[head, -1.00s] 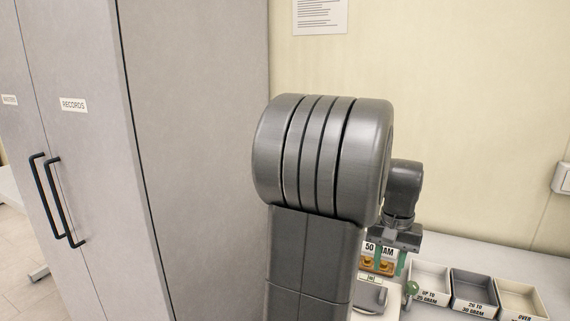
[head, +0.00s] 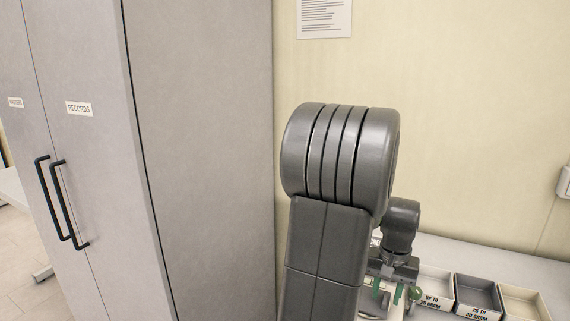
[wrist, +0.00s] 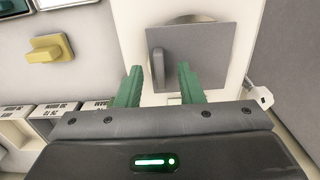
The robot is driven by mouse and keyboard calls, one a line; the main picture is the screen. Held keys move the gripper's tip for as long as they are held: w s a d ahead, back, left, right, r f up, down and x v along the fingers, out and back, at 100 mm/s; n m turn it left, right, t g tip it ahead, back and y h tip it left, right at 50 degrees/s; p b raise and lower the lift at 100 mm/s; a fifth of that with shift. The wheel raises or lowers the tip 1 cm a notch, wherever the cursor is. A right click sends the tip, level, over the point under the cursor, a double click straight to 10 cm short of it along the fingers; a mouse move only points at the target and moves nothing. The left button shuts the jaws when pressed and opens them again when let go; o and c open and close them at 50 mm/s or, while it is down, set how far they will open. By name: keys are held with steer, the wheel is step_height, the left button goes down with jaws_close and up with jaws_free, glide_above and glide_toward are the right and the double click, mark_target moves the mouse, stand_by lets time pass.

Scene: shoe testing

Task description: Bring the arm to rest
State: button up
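My gripper (head: 388,291) is low over the counter at the right of the head view, partly behind my arm. In the wrist view its two green fingers (wrist: 158,84) stand apart with nothing held between them. Beyond the fingertips lies a grey square plate (wrist: 215,58) with an upright grey bar on its left part. I cannot tell from these frames how far above the plate the fingers are.
Labelled open bins (head: 478,292) stand on the counter right of my gripper. A yellow block (wrist: 46,48) shows in the wrist view. A tall grey cabinet (head: 205,150) stands left.

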steer(key=shift+f, duration=0.1)
steer(key=shift+f, duration=0.15)
step_height(320, 180, up, 14)
steer(key=f, duration=0.1)
step_height(320, 180, down, 12)
steer(key=shift+f, duration=0.15)
step_height(320, 180, up, 7)
steer(key=p, duration=0.4)
steer(key=shift+p, duration=0.3)
steer(key=shift+b, duration=0.35)
steer(key=shift+s+d+n, duration=0.2)
steer(key=shift+d+n, duration=0.05)
steer(key=shift+n, duration=0.15)
